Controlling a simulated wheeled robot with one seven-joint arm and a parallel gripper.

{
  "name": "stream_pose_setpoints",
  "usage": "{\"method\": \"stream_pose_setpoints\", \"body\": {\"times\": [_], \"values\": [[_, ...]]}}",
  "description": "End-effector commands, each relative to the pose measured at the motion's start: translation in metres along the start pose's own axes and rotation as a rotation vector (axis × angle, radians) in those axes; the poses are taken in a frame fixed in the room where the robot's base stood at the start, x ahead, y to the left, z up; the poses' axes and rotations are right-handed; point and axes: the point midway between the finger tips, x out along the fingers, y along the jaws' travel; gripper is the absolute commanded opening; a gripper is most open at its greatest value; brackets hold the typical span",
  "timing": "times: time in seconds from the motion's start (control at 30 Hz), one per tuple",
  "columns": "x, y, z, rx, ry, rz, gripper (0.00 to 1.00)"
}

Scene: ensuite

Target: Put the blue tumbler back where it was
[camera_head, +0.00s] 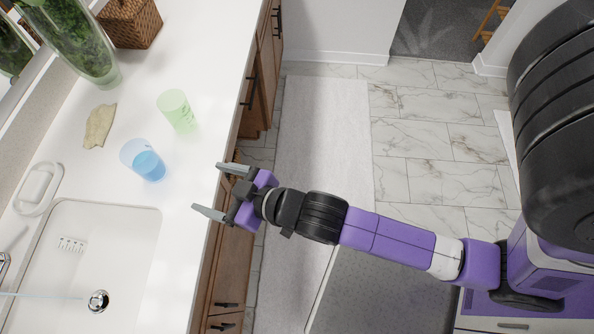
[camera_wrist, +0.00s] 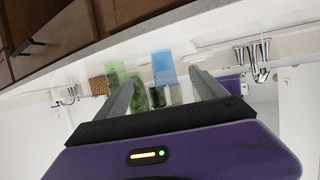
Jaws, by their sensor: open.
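The blue tumbler (camera_head: 143,160) stands on the white counter just beyond the sink's far edge, and looks translucent with a deeper blue lower part. My gripper (camera_head: 209,187) is open and empty at the counter's front edge, to the right of the tumbler and apart from it. Its fingers point left toward the counter. In the wrist view, the blue tumbler (camera_wrist: 164,68) shows between the open fingers, some way ahead of them. A green tumbler (camera_head: 176,110) stands up and to the right of the blue one; it also shows in the wrist view (camera_wrist: 117,74).
A white sink (camera_head: 130,235) is below the tumbler, with a white soap dish (camera_head: 38,188) at its upper left corner. A crumpled beige cloth (camera_head: 100,126), a glass vase of greenery (camera_head: 85,50) and a wicker basket (camera_head: 131,22) are farther back. Counter between gripper and tumbler is clear.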

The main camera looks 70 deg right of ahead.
Motion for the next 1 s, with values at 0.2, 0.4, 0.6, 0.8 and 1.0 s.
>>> {"method": "stream_pose_setpoints", "body": {"times": [0.2, 0.4, 0.6, 0.8, 1.0], "values": [[-0.091, 0.003, 0.03, -0.006, 0.021, -0.029, 0.81], [-0.168, 0.005, 0.029, 0.005, 0.053, -0.029, 0.81], [-0.218, 0.007, 0.016, 0.016, 0.081, -0.013, 0.81], [-0.234, 0.009, 0.009, 0.019, 0.093, -0.004, 0.81], [-0.233, 0.009, 0.009, 0.019, 0.094, -0.004, 0.81]]}}
